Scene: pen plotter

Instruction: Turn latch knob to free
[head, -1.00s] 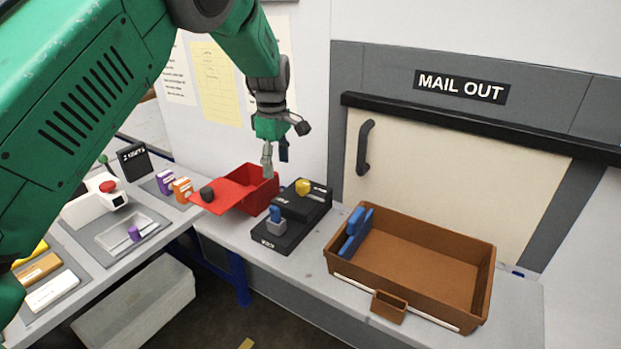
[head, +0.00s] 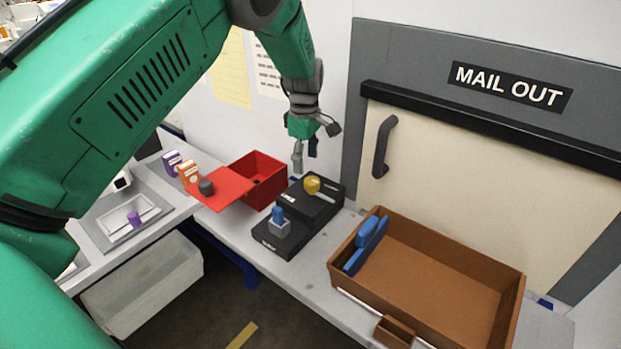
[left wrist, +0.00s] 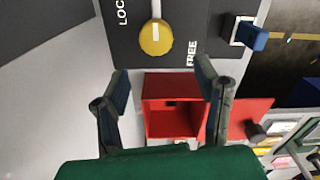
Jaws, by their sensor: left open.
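The yellow latch knob (head: 312,184) sits on the raised part of a black latch block (head: 320,205). In the left wrist view the knob (left wrist: 156,37) is round with a pale pointer bar directed toward the top of the picture. A partly cut "LOC" label is left of it and "FREE" is to its lower right. My left gripper (head: 305,152) hangs above and slightly left of the knob, apart from it. Its fingers (left wrist: 166,82) are spread with nothing between them. My right gripper is not in view.
A red box (head: 262,180) with its lid folded out stands left of the block. A blue-topped grey piece (head: 279,224) sits on the block's lower part. A brown tray (head: 440,285) is at right, before a door with a dark handle (head: 383,147).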

